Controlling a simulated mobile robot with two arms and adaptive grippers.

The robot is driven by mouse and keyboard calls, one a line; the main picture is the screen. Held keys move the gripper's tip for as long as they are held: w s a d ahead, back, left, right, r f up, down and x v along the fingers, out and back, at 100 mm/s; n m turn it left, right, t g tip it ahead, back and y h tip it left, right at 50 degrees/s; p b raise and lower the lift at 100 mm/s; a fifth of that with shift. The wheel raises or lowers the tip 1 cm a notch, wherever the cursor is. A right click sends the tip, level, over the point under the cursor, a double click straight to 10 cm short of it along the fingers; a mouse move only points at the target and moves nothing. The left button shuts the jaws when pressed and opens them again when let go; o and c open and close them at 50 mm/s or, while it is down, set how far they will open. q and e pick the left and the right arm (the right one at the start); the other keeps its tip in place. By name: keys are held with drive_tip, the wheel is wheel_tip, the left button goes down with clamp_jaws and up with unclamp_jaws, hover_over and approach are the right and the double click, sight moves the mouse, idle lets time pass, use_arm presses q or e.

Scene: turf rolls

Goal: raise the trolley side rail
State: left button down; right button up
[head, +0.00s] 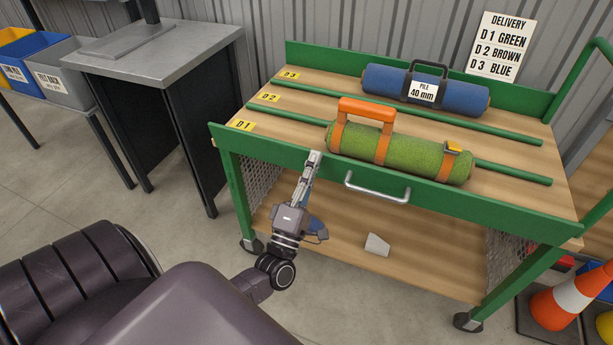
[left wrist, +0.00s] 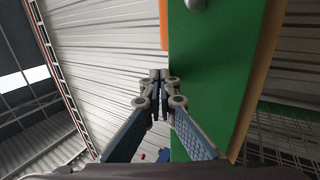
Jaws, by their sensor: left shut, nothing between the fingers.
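The trolley (head: 290,133) has a wooden deck in a green frame. Its green front side rail (head: 450,202) runs along the near edge, with a silver bar handle (head: 377,189) on its face. I cannot tell whether its top edge stands above the deck. My left gripper (head: 315,154) is shut and empty, its tips at the rail, left of the handle and clear of it. In the left wrist view, the shut fingertips (left wrist: 160,76) are beside the green rail (left wrist: 215,75); contact cannot be told. Part of the handle (left wrist: 195,4) shows at the top. My right gripper is out of view.
A green turf roll (head: 400,155) with an orange handle lies on the deck near the rail; a blue roll (head: 450,92) lies behind. A grey block (head: 377,244) rests on the lower shelf. A cone (head: 565,300) stands at right, a metal-topped bench (head: 125,55) at left.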

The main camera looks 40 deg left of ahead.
use_arm(q)
drive_tip(key=shift+w+a+r, duration=0.15)
drive_tip(key=shift+w+r, duration=0.05)
drive_tip(key=shift+w, duration=0.35)
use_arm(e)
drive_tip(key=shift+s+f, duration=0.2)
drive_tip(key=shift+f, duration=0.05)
